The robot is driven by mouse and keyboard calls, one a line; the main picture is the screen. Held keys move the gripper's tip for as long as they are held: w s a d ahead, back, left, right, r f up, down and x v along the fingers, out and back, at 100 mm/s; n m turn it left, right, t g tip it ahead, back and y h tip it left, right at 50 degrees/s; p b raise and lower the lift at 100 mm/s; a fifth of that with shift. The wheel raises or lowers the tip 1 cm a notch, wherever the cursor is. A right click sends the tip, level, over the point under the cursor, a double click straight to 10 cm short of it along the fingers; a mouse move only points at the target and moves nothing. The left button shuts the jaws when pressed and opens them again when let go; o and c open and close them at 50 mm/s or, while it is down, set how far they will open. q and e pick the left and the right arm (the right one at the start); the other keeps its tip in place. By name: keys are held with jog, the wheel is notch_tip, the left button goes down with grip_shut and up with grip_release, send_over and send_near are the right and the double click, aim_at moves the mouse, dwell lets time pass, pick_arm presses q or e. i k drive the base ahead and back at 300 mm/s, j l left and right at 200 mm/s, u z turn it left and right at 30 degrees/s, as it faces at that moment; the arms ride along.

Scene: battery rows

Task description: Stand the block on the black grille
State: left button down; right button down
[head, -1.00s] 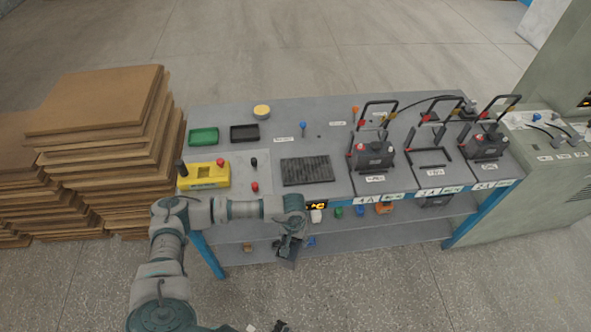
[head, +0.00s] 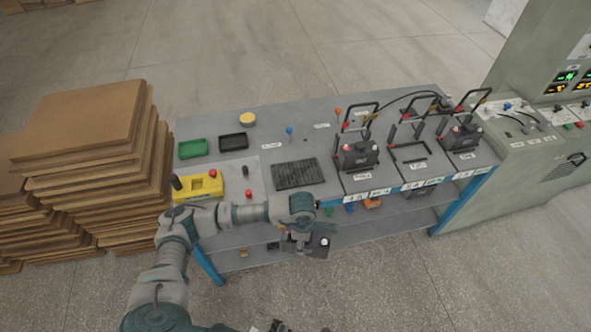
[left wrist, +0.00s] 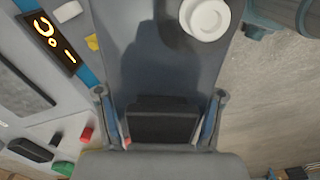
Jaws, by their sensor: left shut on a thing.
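The black grille (head: 297,174) is a dark ribbed plate lying flat on the bench top, left of the row of battery bays. My left gripper (head: 304,246) hangs in front of the bench's front edge, lower than the grille and to its near side. In the left wrist view my left gripper (left wrist: 160,118) has a dark block (left wrist: 162,124) between its two fingers and is shut on it. Part of the block is hidden behind the gripper's body. A grey ribbed surface, seemingly the grille, shows at that view's left edge.
A yellow control box (head: 198,187), a green tray (head: 193,148) and a black tray (head: 233,142) sit left on the bench. Batteries with upright handles (head: 357,153) stand to the right. A lower shelf (head: 385,220) runs below. Stacked brown boards (head: 85,135) stand left.

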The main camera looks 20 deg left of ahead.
aim_at(294, 172)
jog(key=i, duration=0.95)
